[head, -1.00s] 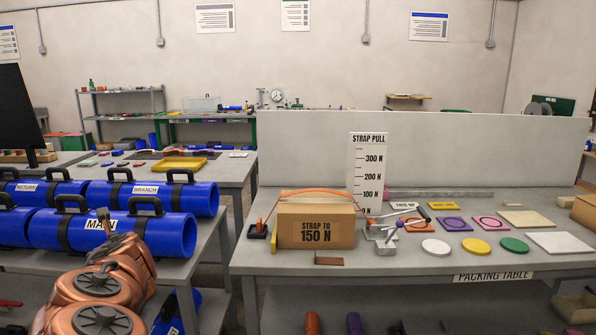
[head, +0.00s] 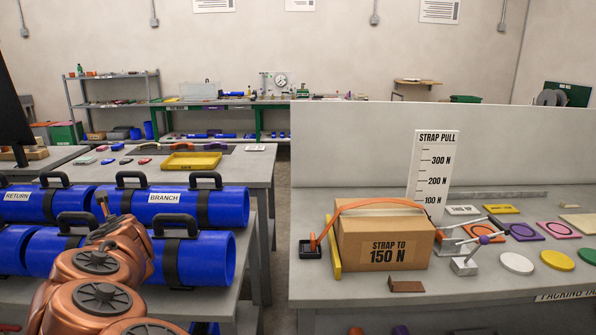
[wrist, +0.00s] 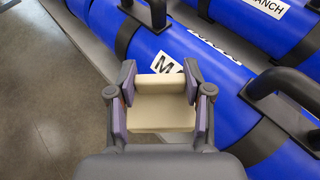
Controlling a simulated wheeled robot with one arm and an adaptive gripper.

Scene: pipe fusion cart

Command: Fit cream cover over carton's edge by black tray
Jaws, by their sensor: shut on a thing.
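My gripper (wrist: 160,88) is shut on the cream cover (wrist: 163,112), an angled piece held between its purple-lined fingers in the wrist view. It is above the blue pipes, away from the carton. The cardboard carton (head: 383,240), marked "STRAP TO 150 N", sits on the packing table at the right in the head view. The black tray (head: 311,248) lies just left of it, by its left edge. An orange strap (head: 375,203) arches over the carton's top. In the head view I cannot make out my gripper or the cover.
A yellow strip (head: 334,246) stands at the carton's left side. A brown piece (head: 405,285) lies in front. A metal lever tool (head: 466,262) is to its right. Large blue pipes with black handles (head: 200,206) fill the left table. An aisle separates the tables.

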